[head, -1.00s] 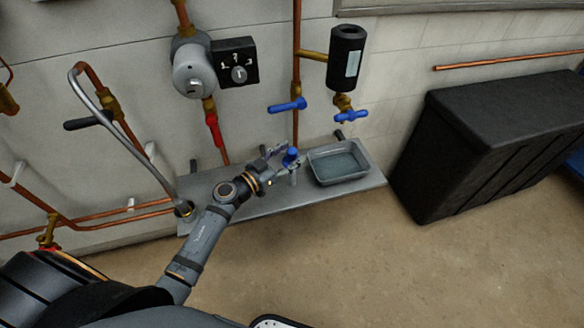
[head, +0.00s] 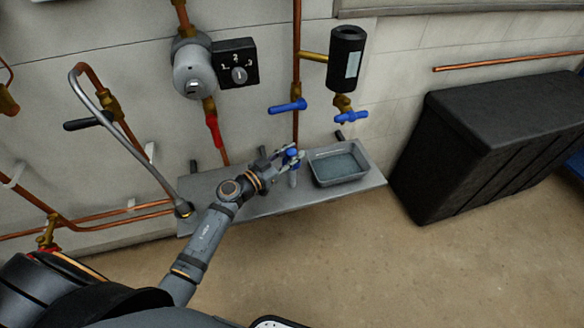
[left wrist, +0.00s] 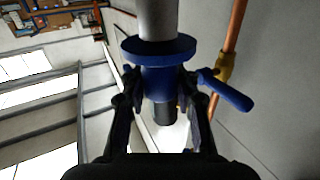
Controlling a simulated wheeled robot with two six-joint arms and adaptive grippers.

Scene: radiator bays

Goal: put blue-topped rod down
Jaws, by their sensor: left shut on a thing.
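The blue-topped rod (head: 293,154) is upright over the grey shelf (head: 240,205), just left of the grey tray. My left gripper (head: 284,157) is shut on its blue top. In the left wrist view my left gripper (left wrist: 160,95) has one finger on each side of the blue collar (left wrist: 158,82), below a wide blue flange. The rod's grey shaft (left wrist: 158,18) runs out at the top of that view. I cannot tell whether the rod's lower end touches the shelf. My right gripper is not in view.
The grey tray (head: 317,178) stands close to the right of the rod. A blue lever valve (head: 288,106) on a copper pipe is above and behind the gripper. A hose (head: 152,166) ends at the shelf's left. The shelf's front strip is clear.

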